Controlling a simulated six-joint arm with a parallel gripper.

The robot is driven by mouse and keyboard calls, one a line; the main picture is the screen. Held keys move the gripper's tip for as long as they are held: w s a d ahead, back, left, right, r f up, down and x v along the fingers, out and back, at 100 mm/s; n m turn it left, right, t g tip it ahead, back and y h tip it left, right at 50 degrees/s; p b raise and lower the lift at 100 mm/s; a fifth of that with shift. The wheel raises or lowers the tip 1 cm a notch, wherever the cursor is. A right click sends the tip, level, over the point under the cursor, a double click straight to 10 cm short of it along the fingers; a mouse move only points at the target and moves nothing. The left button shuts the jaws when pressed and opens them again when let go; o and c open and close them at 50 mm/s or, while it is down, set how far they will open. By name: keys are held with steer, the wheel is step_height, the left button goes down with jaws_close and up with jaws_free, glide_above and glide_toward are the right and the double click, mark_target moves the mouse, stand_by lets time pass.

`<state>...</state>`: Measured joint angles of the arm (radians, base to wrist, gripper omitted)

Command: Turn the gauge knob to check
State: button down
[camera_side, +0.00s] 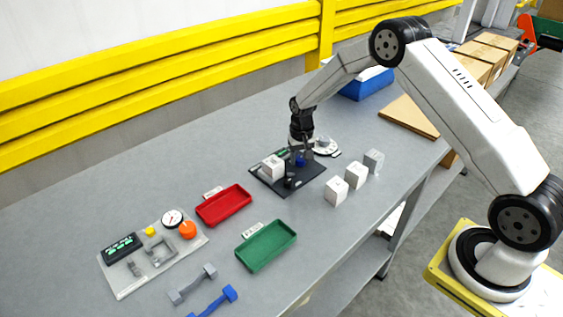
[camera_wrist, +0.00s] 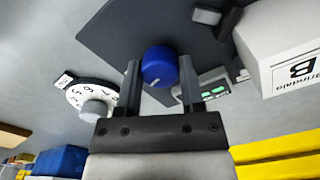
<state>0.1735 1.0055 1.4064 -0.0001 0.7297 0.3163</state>
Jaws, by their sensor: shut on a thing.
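A blue knob (camera_side: 300,161) with a pale mark on its top stands on a dark plate (camera_side: 310,184). In the wrist view the blue knob (camera_wrist: 158,66) lies between the two fingers of my gripper (camera_wrist: 160,80), and my gripper is shut on it. In the side view my gripper (camera_side: 300,153) points down over the plate and partly hides the knob. A small green-lit display (camera_wrist: 214,90) sits on the plate beside the knob. A white numbered dial with a grey knob (camera_wrist: 95,108) is next to the plate.
A white block (camera_side: 273,167) stands on the plate, close to my gripper. Several pale blocks (camera_side: 336,191) stand to the right. Red (camera_side: 224,206) and green (camera_side: 266,246) trays, a panel with a gauge and orange knob (camera_side: 187,230), and two handled tools lie to the left.

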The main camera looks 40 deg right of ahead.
mark_target(300, 158)
steer(key=shift+m, duration=1.7)
steer(key=shift+c, duration=1)
jaws_free()
steer(key=shift+r, duration=0.1)
steer(key=shift+r, duration=3.8)
